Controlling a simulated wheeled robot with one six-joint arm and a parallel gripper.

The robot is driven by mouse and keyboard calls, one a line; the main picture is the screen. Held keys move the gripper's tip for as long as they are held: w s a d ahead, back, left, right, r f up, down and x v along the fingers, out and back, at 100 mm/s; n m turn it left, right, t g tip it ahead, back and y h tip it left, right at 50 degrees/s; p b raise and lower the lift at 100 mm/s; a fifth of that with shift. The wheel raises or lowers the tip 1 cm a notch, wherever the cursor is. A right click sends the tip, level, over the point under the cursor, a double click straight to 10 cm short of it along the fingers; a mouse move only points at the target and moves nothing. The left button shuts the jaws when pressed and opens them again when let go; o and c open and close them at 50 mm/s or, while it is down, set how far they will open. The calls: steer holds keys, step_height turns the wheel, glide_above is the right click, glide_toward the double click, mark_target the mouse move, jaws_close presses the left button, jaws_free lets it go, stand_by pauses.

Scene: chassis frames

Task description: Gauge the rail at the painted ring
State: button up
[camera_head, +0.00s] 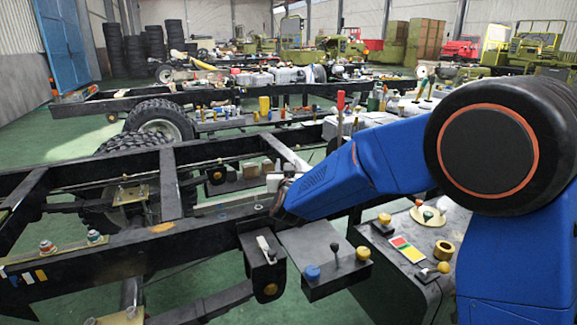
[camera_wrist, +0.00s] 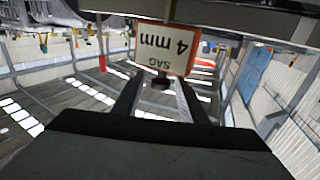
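The rail (camera_head: 140,240) is the long black chassis beam across the head view. It carries yellow, white and blue painted stripes (camera_head: 30,277) near its left end; I cannot make out a painted ring for certain. My gripper (camera_head: 283,203) is at the rail's far right part, small and dark against it. In the wrist view, its two dark fingers (camera_wrist: 160,95) stand apart. A white card with an orange border (camera_wrist: 165,48), reading "SAG 4 mm" upside down, shows just beyond them, with a small dark knob (camera_wrist: 161,82) between the fingers. Whether they touch the knob is unclear.
A dark box with a blue knob and levers (camera_head: 325,265) sits beside the rail. A grey bench (camera_head: 400,285) at the right carries a coloured card (camera_head: 406,250) and a brass ring (camera_head: 443,250). Crossmembers (camera_head: 170,182) and a tyre (camera_head: 158,118) lie behind. Green floor is open at left.

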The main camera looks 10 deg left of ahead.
steer(key=s+d, duration=0.1)
steer(key=s, duration=0.7)
steer(key=s+d, duration=0.2)
steer(key=s, duration=0.7)
steer(key=shift+d, duration=0.25)
steer(key=s+d+n+g+y, duration=0.1)
steer(key=s+d+g, duration=0.15)
steer(key=d, duration=0.65)
steer(key=s+d+g+y, duration=0.1)
steer(key=s+d+g, duration=0.15)
steer(key=d, duration=0.55)
steer(key=s+d+f+m+g+h, duration=0.1)
steer(key=s+d+f+g+h, duration=0.1)
steer(key=s+d, duration=0.9)
steer(key=s+d+f+m+g+h, duration=0.2)
steer(key=s+d+f+g, duration=0.3)
steer(key=s+d, duration=0.7)
steer(key=shift+s+d+f+g+h, duration=0.35)
steer(key=shift+s+h, duration=0.35)
steer(key=shift+s, duration=0.55)
